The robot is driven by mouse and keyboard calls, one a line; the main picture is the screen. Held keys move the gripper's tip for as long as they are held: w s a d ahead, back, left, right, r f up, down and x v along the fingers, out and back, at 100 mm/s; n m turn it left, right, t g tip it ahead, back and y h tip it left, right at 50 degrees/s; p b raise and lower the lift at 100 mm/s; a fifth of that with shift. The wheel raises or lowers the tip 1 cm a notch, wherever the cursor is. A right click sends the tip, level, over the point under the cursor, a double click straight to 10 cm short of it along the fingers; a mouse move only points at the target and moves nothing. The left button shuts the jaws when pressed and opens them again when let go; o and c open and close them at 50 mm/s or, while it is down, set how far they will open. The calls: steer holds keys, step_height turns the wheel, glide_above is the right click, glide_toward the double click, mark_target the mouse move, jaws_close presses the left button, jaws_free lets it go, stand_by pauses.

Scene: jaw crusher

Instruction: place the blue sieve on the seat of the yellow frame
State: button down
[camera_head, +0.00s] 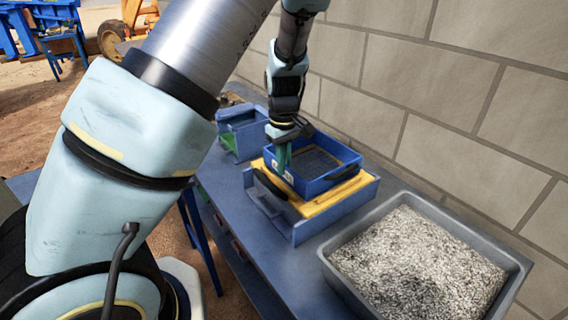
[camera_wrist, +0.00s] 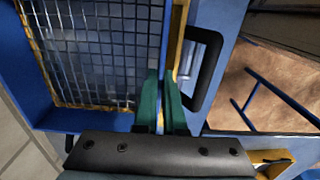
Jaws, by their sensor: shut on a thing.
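The blue sieve (camera_head: 337,181) is a square box with a wire mesh floor. In the head view it is on or just above the yellow frame (camera_head: 322,202); I cannot tell if it rests fully on the seat. My gripper (camera_head: 283,160) points down at the sieve's left wall, with green fingers. In the wrist view, my gripper (camera_wrist: 163,100) is shut on the wall of the blue sieve (camera_wrist: 156,45), with the mesh to its left. A strip of the yellow frame (camera_wrist: 178,40) shows beside that wall. The seat under the sieve is hidden.
A grey tray of pale gravel (camera_head: 420,262) stands at the right on the blue bench (camera_head: 232,222). A blue box with green parts (camera_head: 240,132) stands behind on the left. A block wall (camera_head: 430,100) runs along the bench's far side. A black handle (camera_wrist: 206,72) is near the fingers.

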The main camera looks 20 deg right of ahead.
steer(key=shift+f, duration=0.15)
steer(key=shift+f, duration=0.15)
steer(key=c, duration=1)
jaws_free()
step_height(320, 180, up, 12)
steer(key=b, duration=0.1)
steer(key=shift+r, duration=0.2)
steer(key=s+a+f+m, duration=0.1)
steer(key=s+a+m, duration=0.1)
steer(key=a, duration=1.1)
steer(key=s+a+f+m+t, duration=0.1)
steer(key=s+a, duration=0.3)
steer(key=a, duration=1)
steer(key=shift+a+f+m+t, duration=0.3)
steer(key=shift+f+m, duration=0.1)
steer(key=shift+m, duration=0.3)
